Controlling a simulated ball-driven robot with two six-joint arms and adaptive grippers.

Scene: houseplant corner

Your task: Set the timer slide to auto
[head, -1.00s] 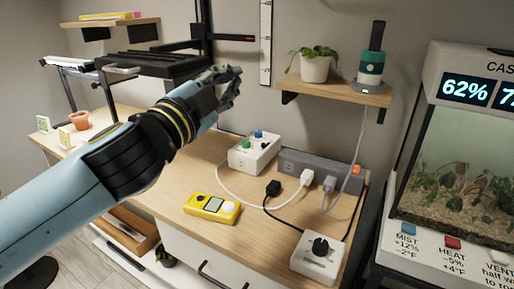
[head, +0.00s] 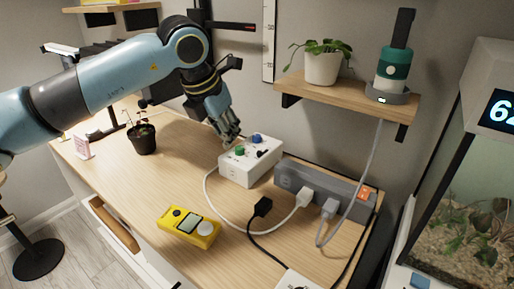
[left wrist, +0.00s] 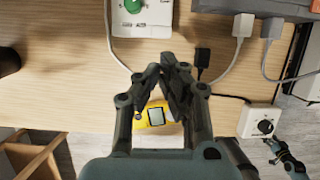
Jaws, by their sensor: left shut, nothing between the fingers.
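A white box (head: 250,164) stands on the wooden desk by the wall. It has a green knob (head: 239,150), a blue button (head: 256,139) and a small black part (head: 262,153) that may be the slide; its setting is too small to read. My left gripper (head: 229,136) is shut and empty, pointing down close behind the box's left end; I cannot tell if it touches. In the left wrist view the fingertips (left wrist: 169,62) are together below the box (left wrist: 141,20), whose green knob shows at the top edge. Part of my right gripper (left wrist: 283,154) shows at lower right, small and unclear.
A grey power strip (head: 325,187) with plugs and cables lies right of the box. A yellow meter (head: 189,226) lies in front. A potted seedling (head: 143,138) stands left. A shelf (head: 345,97) overhangs behind. A white dial box (left wrist: 258,121) stands at the desk's right front.

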